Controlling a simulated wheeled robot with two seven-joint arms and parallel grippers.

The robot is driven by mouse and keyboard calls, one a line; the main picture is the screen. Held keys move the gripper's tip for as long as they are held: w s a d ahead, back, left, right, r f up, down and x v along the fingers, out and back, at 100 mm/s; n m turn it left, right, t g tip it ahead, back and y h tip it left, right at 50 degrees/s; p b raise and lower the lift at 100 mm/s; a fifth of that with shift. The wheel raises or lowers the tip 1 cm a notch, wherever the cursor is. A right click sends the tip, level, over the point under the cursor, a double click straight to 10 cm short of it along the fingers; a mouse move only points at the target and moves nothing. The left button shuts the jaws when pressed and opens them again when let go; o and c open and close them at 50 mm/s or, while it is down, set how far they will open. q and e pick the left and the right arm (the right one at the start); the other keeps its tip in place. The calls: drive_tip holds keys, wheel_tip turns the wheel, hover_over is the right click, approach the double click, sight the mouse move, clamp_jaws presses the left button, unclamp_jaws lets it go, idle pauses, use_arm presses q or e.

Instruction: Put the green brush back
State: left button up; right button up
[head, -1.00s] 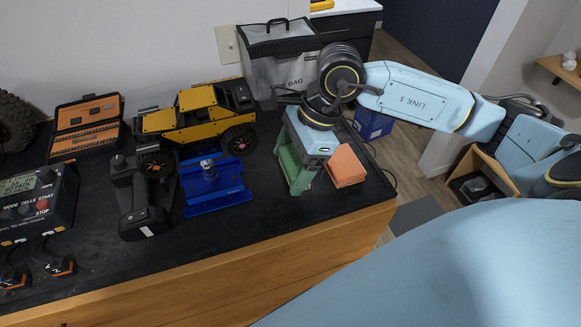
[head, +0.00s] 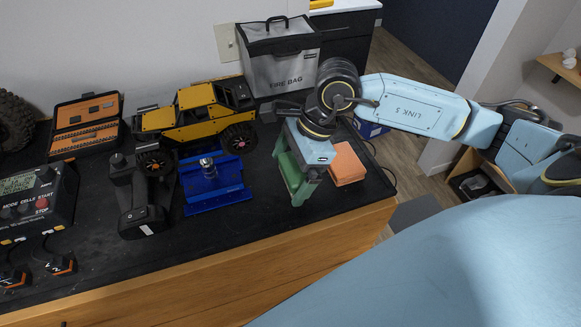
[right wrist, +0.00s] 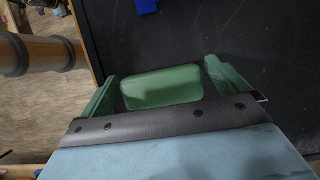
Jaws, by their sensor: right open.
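My right gripper (head: 296,190) is low over the right end of the black bench top, its jaws pointing down. In the right wrist view its two green fingers (right wrist: 165,90) stand apart, with a green, rounded block between them. This block looks like the green brush (right wrist: 162,87). Gaps show between it and the fingers, so the jaws are open around it without gripping. In the head view the fingers and the arm hide the brush. My left gripper is not in view.
An orange stack (head: 346,164) lies close right of the gripper, near the bench edge. Left are a blue stand (head: 215,187), a black transmitter (head: 138,200) and the yellow crawler (head: 195,115). A fire bag (head: 280,70) stands behind. Bare bench top lies in front of the stand.

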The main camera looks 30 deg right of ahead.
drive_tip(key=v, duration=1.2)
drive_tip(key=shift+b, duration=0.45)
